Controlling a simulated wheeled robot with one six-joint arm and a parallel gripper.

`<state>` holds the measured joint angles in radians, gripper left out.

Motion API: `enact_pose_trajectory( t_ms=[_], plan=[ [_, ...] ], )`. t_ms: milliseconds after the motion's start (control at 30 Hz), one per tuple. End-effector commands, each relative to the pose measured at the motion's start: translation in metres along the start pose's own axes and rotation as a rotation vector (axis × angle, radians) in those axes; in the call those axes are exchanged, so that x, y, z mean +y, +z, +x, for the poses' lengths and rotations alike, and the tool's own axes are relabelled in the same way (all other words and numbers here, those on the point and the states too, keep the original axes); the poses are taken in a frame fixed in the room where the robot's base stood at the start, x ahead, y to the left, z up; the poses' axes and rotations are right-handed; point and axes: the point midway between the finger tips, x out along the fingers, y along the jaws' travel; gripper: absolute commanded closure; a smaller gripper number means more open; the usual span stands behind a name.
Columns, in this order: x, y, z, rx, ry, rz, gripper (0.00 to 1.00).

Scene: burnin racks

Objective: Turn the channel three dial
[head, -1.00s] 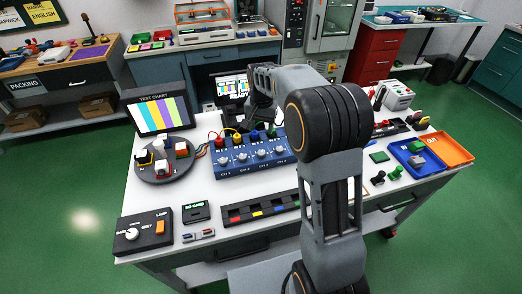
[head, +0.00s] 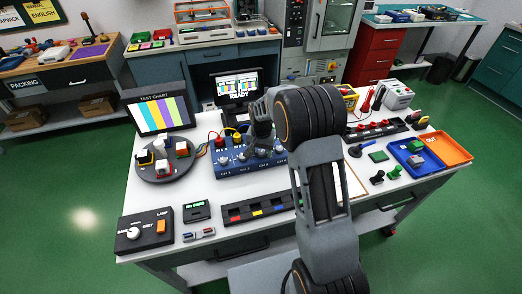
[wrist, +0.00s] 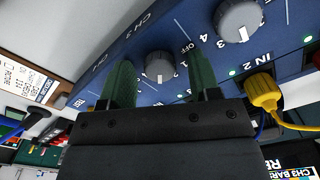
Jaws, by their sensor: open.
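The blue channel box (head: 222,172) stands on the white table, with a row of grey dials and coloured plugs. The channel three dial (wrist: 160,66) shows between my two green fingertips in the wrist view, its white mark pointing down in the picture. My gripper (wrist: 160,56) is open, with one finger on each side of the dial; I cannot tell if either touches it. In the head view my gripper (head: 262,142) is over the box's right half and hides this dial. The channel two dial (wrist: 238,18) sits to the right in the wrist view.
A yellow plug (wrist: 264,90) at IN 2 is close to the right finger. A monitor (head: 237,86) reading READY stands behind the box. A round turntable (head: 164,172) is left of it. A slotted tray (head: 258,211) lies in front.

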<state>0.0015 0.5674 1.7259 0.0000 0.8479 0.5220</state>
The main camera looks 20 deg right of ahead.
Motion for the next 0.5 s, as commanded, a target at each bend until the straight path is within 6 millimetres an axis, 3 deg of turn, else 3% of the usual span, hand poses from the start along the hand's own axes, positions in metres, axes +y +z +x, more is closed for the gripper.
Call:
enact_pose_trajectory(
  t_ms=[167, 500],
  plan=[
    [0.0001, 0.0, 0.0, 0.0, 0.0, 0.0, 0.43],
    [0.0001, 0.0, -0.0003, 0.0, 0.0, 0.0, 0.76]
  ],
)
